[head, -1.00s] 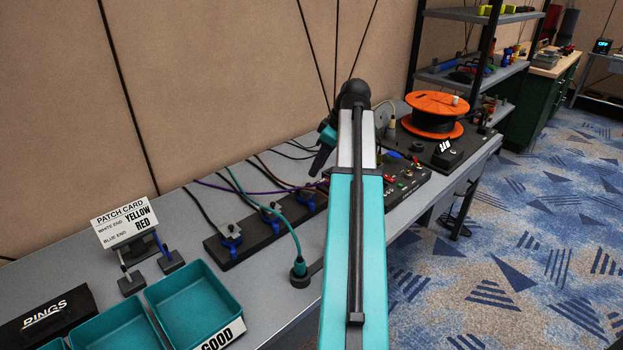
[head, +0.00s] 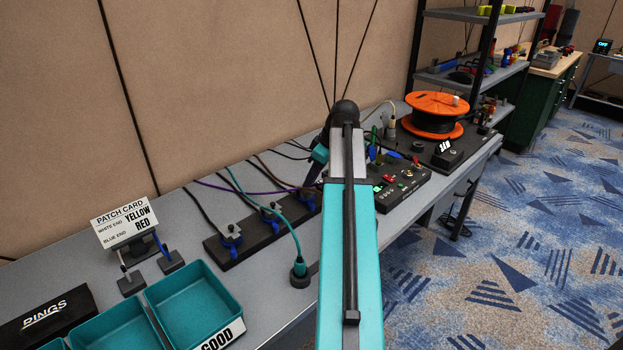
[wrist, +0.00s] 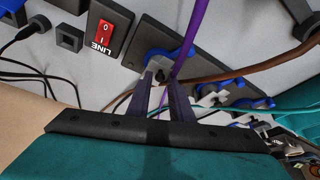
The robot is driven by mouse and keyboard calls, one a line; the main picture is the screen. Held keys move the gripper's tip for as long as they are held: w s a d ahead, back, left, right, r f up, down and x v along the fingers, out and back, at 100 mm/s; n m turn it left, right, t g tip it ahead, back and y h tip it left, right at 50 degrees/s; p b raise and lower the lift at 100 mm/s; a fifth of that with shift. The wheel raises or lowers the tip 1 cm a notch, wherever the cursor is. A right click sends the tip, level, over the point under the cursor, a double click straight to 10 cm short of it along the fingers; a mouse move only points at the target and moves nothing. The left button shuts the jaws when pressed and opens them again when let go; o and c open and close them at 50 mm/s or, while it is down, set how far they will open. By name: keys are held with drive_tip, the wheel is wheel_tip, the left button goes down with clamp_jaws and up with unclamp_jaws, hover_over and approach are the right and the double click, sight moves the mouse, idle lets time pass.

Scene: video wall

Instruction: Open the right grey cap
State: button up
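In the head view a black socket strip (head: 250,240) lies on the bench, with light grey caps and blue parts along it, such as the left one (head: 229,233) and the middle one (head: 271,211). The strip's right end is mostly hidden by my arm. In the wrist view, which looks upside down, the right grey cap (wrist: 156,66) appears just beyond my fingertips, beside a blue part (wrist: 186,52). My gripper (wrist: 162,76) has its two dark fingers apart with nothing clearly held between them. I cannot tell whether a finger touches the cap.
A purple cable (wrist: 180,40) rises close beside my fingers, and a brown cable (wrist: 215,76) crosses nearby. A red LINE switch (wrist: 109,31) is close by. A teal cable (head: 290,232) loops to a plug in front. An orange reel (head: 437,105) stands at right, teal trays (head: 195,305) at left.

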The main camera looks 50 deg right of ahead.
clamp_jaws()
